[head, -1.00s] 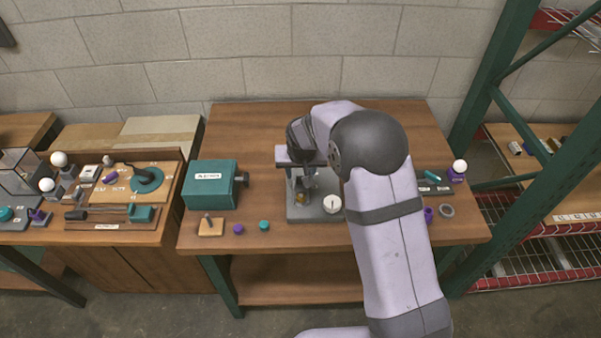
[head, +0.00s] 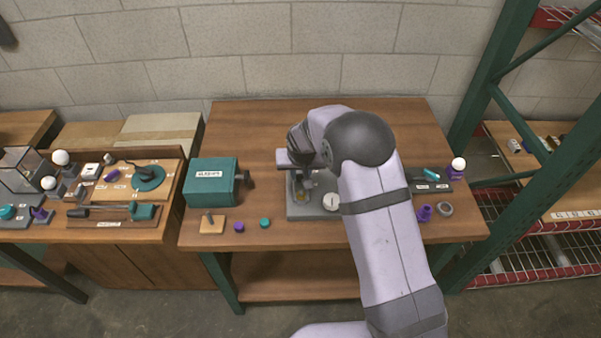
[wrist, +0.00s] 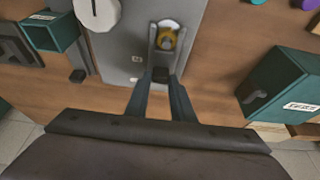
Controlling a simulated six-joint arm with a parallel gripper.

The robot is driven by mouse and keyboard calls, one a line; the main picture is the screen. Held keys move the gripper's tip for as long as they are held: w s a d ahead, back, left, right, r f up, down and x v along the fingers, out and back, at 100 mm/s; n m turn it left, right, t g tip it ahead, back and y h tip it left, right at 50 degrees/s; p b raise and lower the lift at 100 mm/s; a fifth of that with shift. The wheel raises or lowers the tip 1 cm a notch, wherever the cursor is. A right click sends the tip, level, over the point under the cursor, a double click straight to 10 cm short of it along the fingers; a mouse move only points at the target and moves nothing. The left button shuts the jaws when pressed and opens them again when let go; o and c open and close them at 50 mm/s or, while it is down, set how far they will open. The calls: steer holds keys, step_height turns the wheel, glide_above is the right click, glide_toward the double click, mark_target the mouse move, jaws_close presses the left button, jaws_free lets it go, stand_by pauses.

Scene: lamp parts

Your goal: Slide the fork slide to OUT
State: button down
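The fork slide (wrist: 167,30) is a grey forked piece around a brass-coloured ring on the grey plate in the wrist view. A dark block (wrist: 160,75), apparently its handle, lies at the near end of the slide. My gripper (wrist: 161,80) has one finger on each side of this block, with the tips close to it. I cannot tell whether the fingers touch it. In the head view the grey station (head: 300,212) stands under my wrist, which hides much of the slide and the fingers. I cannot read any OUT mark.
A white dial (head: 331,202) sits on the same plate, to the right in the head view. A teal box (head: 212,184) stands to the left, with a small wooden block (head: 211,226) in front of it. Purple and teal caps lie nearby. The table behind the station is clear.

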steer(key=w+b, duration=0.1)
steer(key=w, duration=0.4)
steer(key=shift+w, duration=0.45)
steer(key=shift+r, duration=0.2)
steer(key=shift+w, duration=0.1)
steer(key=c, duration=1.6)
jaws_free()
steer(key=shift+o, duration=0.4)
steer(key=shift+f, duration=0.15)
steer(key=shift+b, duration=0.3)
steer(key=b+v, duration=0.2)
steer(key=v, duration=0.5)
steer(key=shift+r, duration=0.2)
